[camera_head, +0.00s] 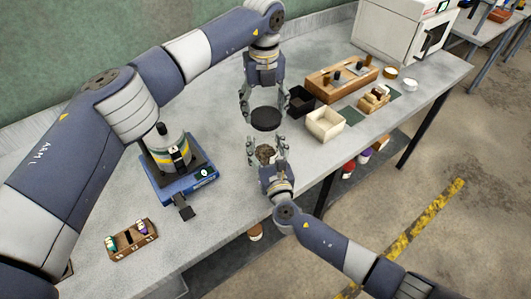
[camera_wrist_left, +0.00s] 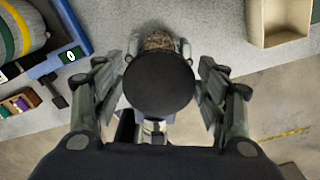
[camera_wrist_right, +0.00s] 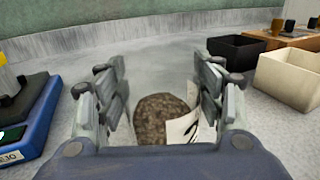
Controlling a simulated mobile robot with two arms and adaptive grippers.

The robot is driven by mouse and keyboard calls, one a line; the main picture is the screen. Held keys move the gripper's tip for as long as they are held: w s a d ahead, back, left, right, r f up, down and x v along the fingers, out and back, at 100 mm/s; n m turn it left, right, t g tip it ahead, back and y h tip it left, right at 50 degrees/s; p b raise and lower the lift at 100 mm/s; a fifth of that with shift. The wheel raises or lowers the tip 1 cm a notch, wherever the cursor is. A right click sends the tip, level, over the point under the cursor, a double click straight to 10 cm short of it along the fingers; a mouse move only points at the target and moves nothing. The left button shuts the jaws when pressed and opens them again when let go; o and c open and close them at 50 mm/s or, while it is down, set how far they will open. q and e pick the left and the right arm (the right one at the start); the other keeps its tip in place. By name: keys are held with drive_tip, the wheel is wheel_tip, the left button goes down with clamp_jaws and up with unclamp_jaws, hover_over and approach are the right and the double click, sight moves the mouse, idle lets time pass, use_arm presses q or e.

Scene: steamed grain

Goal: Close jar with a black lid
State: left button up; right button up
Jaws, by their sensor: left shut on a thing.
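The round black lid (camera_head: 265,118) is between the fingers of my left gripper (camera_head: 264,108), which is shut on it. The lid also shows level in the left wrist view (camera_wrist_left: 159,83). The jar (camera_head: 265,154) of brown grain is below and nearer than the lid, apart from it in the head view. In the right wrist view the jar (camera_wrist_right: 160,120) shows its grain top and a white label. My right gripper (camera_head: 267,151) has its fingers on both sides of the jar; whether they press on it is unclear. The jar's lower part is hidden.
A blue scale (camera_head: 182,190) with a striped metal vessel stands left. A small rack (camera_head: 131,239) is at front left. A cream bin (camera_head: 325,124), black bin (camera_head: 300,101) and wooden rack (camera_head: 342,80) stand right. The table's front edge is close to the jar.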

drive_tip(key=c, duration=0.8)
use_arm(q)
drive_tip(key=shift+f, duration=2.5)
use_arm(e)
drive_tip(key=shift+c, duration=0.3)
use_arm(q)
drive_tip(key=shift+f, duration=0.9)
drive_tip(key=shift+f, duration=0.5)
drive_tip(key=shift+a+f, duration=0.1)
drive_tip(key=shift+f, duration=0.3)
drive_tip(key=shift+c, duration=0.8)
use_arm(e)
drive_tip(key=shift+s, duration=0.1)
use_arm(q)
drive_tip(key=shift+r, duration=0.1)
drive_tip(key=shift+r, duration=0.4)
